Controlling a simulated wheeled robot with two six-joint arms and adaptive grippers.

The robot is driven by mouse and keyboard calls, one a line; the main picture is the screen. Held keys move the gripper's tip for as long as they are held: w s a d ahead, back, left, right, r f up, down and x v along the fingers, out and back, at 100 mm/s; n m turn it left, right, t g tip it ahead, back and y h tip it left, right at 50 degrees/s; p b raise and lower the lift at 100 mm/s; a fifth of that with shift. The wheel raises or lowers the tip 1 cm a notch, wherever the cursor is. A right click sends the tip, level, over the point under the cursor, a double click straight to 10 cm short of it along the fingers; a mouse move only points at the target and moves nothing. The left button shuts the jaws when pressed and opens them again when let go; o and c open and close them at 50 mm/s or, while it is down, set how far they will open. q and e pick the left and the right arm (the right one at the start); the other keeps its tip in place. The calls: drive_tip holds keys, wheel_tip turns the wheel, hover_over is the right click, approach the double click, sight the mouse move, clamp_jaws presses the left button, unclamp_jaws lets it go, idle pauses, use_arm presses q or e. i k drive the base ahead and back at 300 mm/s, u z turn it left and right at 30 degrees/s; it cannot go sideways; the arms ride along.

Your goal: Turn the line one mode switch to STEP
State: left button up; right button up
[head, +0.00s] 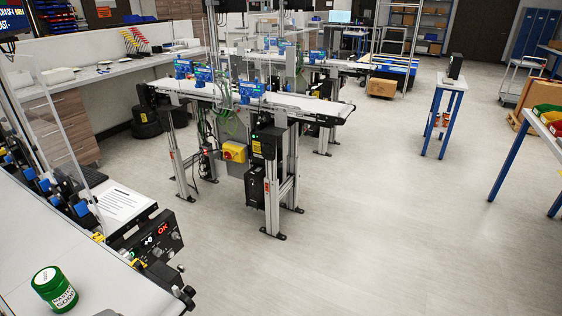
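A black control box (148,242) is mounted at the near left conveyor's side. It has a lit display with a white "+0" and a red "OK", and small knobs or buttons on its front. Farther off, a yellow box with a red knob (234,152) is fixed to the middle conveyor's frame. I cannot read any STEP marking or tell which control is the line one mode switch, or its setting. Neither of my grippers can be made out in the head view.
A green jar (54,289) stands on the near left white surface. A printed sheet (118,204) lies beyond it. The middle conveyor (290,103) carries several blue units. A small blue-legged table (452,84) stands at right. The grey floor (375,225) at centre and right is clear.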

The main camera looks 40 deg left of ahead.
sight(174, 235)
drive_tip(key=u, duration=0.05)
drive_tip(key=i, duration=1.35)
drive_tip(key=u, duration=0.8)
drive_tip(key=i, duration=0.8)
drive_tip(key=u, duration=1.4)
drive_tip(key=i, duration=0.65)
drive_tip(key=u, duration=0.5)
